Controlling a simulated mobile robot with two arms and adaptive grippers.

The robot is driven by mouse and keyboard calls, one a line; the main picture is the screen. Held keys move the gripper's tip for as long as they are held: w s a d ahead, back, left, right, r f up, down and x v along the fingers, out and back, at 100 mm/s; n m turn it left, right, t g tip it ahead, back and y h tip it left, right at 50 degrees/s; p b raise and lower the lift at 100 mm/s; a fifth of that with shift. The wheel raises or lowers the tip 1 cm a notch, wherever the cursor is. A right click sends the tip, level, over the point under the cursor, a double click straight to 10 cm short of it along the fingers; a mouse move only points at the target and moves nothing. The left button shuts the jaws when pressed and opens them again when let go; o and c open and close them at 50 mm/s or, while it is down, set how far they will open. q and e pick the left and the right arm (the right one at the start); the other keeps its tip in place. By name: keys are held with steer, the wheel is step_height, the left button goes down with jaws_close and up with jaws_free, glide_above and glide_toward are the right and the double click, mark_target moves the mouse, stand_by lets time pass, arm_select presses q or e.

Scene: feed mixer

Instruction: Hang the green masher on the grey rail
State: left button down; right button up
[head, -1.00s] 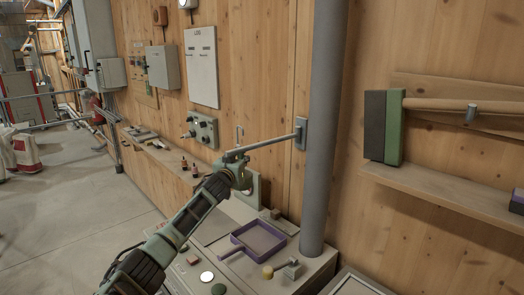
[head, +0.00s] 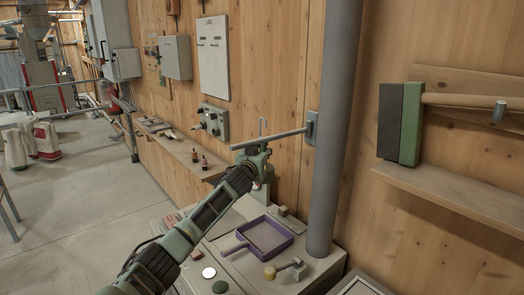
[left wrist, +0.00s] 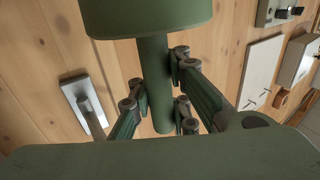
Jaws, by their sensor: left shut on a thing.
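The grey rail (head: 285,136) is a thin rod that sticks out leftward from a grey wall plate (head: 311,127). Its plate and part of its rod also show at left in the left wrist view (left wrist: 85,103). My left gripper (head: 256,153) is just below the rail's free end in the head view; whether they touch I cannot tell. In the left wrist view, my left gripper (left wrist: 160,103) is shut around the round handle of the green masher (left wrist: 152,70). The masher's wide green block is at the top of that view, apart from the rail. My right gripper is not in view.
A thick grey pipe (head: 334,150) stands just right of the rail. A purple tray (head: 266,237) and a small lever (head: 290,268) are on the bench below. A black-and-green block with a wooden handle (head: 400,124) is above the right shelf (head: 455,190).

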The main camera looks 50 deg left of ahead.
arm_select(q)
steer(key=s+d+f+b, duration=0.1)
steer(key=d+f+b, duration=0.1)
steer(key=d, duration=0.4)
steer(key=shift+f+b, duration=0.4)
stand_by(0.3)
steer(key=shift+s+d, duration=0.1)
steer(key=c, duration=1.6)
jaws_free()
steer(key=shift+f, duration=0.1)
steer(key=v, duration=1.2)
